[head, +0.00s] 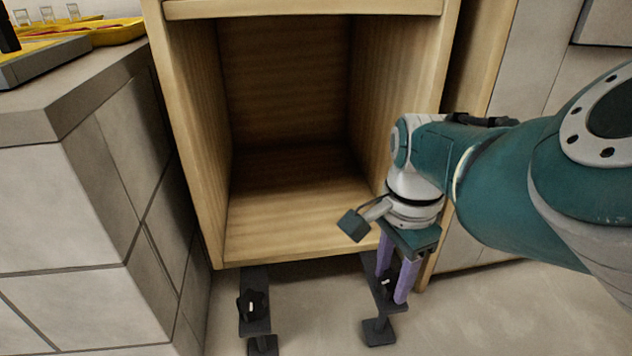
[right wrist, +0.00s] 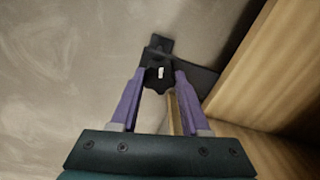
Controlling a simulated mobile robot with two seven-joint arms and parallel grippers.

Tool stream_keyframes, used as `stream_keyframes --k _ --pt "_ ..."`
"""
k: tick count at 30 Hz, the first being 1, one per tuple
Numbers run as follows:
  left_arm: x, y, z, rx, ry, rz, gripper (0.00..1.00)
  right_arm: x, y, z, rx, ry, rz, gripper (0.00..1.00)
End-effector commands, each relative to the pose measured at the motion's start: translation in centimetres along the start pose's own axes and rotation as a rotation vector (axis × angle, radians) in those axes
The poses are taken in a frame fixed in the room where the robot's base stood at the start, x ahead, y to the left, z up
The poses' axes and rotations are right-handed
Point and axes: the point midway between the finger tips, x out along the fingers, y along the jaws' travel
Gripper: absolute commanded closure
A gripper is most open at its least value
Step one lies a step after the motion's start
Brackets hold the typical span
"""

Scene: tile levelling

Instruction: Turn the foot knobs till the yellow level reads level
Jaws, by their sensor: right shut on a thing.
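The open wooden cabinet (head: 300,225) stands on dark feet. The left foot knob (head: 252,305), black with a white mark, sits on its bracket under the cabinet's front left and nothing touches it. My right gripper (head: 390,287) reaches down at the front right foot. Its purple fingers are shut on the right foot knob (right wrist: 158,80), one on each side of it in the right wrist view. In the head view the fingers partly hide this knob. No yellow level can be made out in either view. My left gripper is not in view.
A tiled counter (head: 90,115) stands close on the left, with a yellow tray (head: 115,32) and small glasses on it. A wooden panel (right wrist: 250,70) lies right of the gripper in the wrist view. The floor in front of the feet is clear.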

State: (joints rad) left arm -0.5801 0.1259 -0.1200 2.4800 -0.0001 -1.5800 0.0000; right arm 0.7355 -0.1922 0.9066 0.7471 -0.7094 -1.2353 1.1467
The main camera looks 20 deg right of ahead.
Motion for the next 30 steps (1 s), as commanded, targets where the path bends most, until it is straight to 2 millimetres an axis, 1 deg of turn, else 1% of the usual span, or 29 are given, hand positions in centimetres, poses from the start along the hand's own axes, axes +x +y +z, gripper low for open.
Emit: stream_keyframes --k 3,9,23,24,30 --pt "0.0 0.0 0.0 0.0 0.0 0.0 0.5 0.13 0.09 0.0 0.057 -0.001 0.001 1.0" --pt "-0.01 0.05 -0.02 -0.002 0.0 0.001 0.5 0.15 0.09 0.0 0.118 0.0 0.002 1.0" --pt "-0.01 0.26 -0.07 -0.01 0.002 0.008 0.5 0.22 0.13 0.01 0.137 -0.001 0.002 1.0" --pt "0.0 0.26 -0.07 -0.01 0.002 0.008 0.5 0.22 0.13 0.01 0.136 -0.001 0.002 0.53" --pt "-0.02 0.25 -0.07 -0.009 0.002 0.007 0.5 0.15 0.08 0.01 0.135 0.0 0.002 0.31"
